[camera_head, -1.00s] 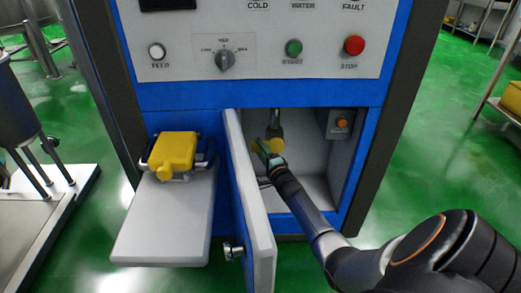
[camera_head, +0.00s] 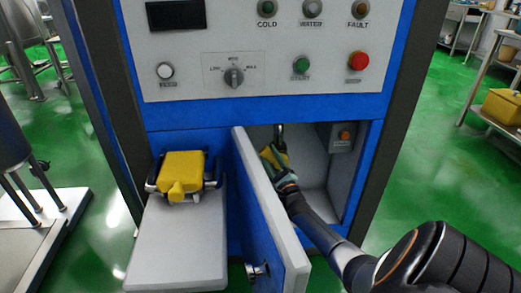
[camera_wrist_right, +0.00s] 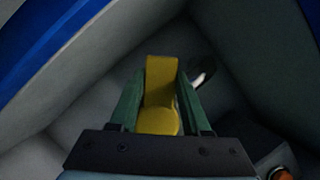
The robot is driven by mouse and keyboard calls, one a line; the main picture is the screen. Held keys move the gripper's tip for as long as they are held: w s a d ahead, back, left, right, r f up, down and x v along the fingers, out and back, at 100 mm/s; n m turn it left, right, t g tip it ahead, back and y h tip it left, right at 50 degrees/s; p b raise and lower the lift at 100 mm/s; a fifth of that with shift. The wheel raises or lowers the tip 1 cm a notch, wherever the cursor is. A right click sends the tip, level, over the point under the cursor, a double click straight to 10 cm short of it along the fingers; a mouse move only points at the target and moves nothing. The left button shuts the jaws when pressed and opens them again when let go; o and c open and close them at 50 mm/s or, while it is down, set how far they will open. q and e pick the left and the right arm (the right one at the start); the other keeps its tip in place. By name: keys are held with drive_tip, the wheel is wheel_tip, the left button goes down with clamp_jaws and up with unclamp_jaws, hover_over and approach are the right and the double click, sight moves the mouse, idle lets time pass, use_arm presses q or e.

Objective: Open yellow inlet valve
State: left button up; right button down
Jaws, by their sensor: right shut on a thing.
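The yellow inlet valve (camera_head: 281,157) is inside the open lower compartment of the blue machine, below a metal pipe (camera_head: 279,132). In the right wrist view its yellow handle (camera_wrist_right: 160,90) lies between the two green fingers. My right gripper (camera_head: 270,158) reaches in past the open door and is shut on the handle. The fingers cover part of the valve in the head view. My left gripper is not in view.
The open compartment door (camera_head: 268,205) stands just left of my right arm. A small box with an orange button (camera_head: 345,136) is on the compartment's right wall. A yellow part (camera_head: 182,172) sits by a grey shelf (camera_head: 175,245) at left.

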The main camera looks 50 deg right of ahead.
use_arm(q)
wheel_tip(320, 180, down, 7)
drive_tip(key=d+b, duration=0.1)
drive_tip(key=b, duration=0.5)
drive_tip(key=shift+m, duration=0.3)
use_arm(e)
drive_tip(key=shift+s+d+r+m+g+h, duration=0.35)
drive_tip(key=shift+m+h, duration=0.7)
drive_tip(key=shift+m, duration=1.15)
drive_tip(key=shift+s+d+r+m+g+h, duration=0.1)
drive_tip(key=shift+s+d+m+g+h, duration=0.65)
drive_tip(key=shift+m, duration=1.45)
drive_tip(key=shift+s+d+r+m+h, duration=0.15)
drive_tip(key=shift+d+r+m+h, duration=0.15)
drive_tip(key=shift+m+h, duration=1.45)
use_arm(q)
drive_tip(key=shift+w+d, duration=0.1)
use_arm(e)
drive_tip(key=shift+d+m+y, duration=0.1)
drive_tip(key=shift+m+y, duration=0.25)
drive_tip(key=shift+m, duration=0.3)
drive_tip(key=shift+c, duration=1.8)
unclamp_jaws()
